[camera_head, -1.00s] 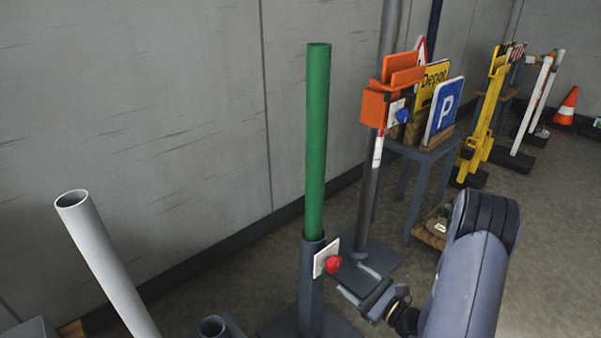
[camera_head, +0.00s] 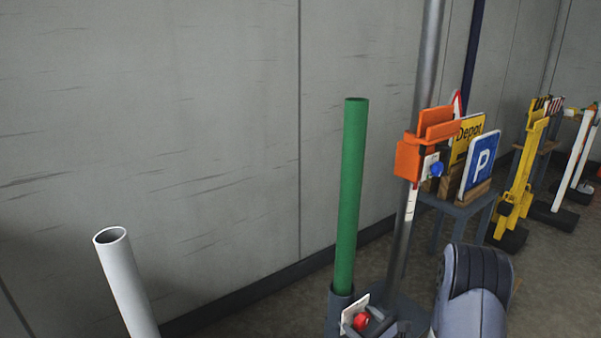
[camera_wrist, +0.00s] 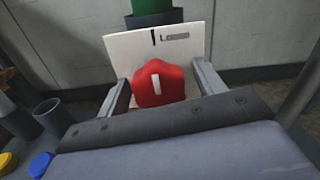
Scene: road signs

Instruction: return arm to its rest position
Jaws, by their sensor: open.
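My gripper (camera_head: 378,322) is at the bottom edge of the head view, beside a red knob (camera_head: 361,321) on a white plate (camera_head: 347,313). In the wrist view my open gripper (camera_wrist: 162,88) has one finger on each side of the red knob (camera_wrist: 158,84), with gaps showing between the fingers and the knob. The white plate (camera_wrist: 188,40) stands behind the knob. The plate is on the dark socket (camera_head: 340,300) that holds an upright green post (camera_head: 351,190). The head view cuts off the lower part of the gripper.
A grey tube (camera_head: 126,285) leans at the left. A steel pole with an orange clamp (camera_head: 408,160) and blue knob (camera_head: 438,169) stands behind the gripper. A table with signs (camera_head: 480,165) is at the right. The wall (camera_head: 150,120) is bare.

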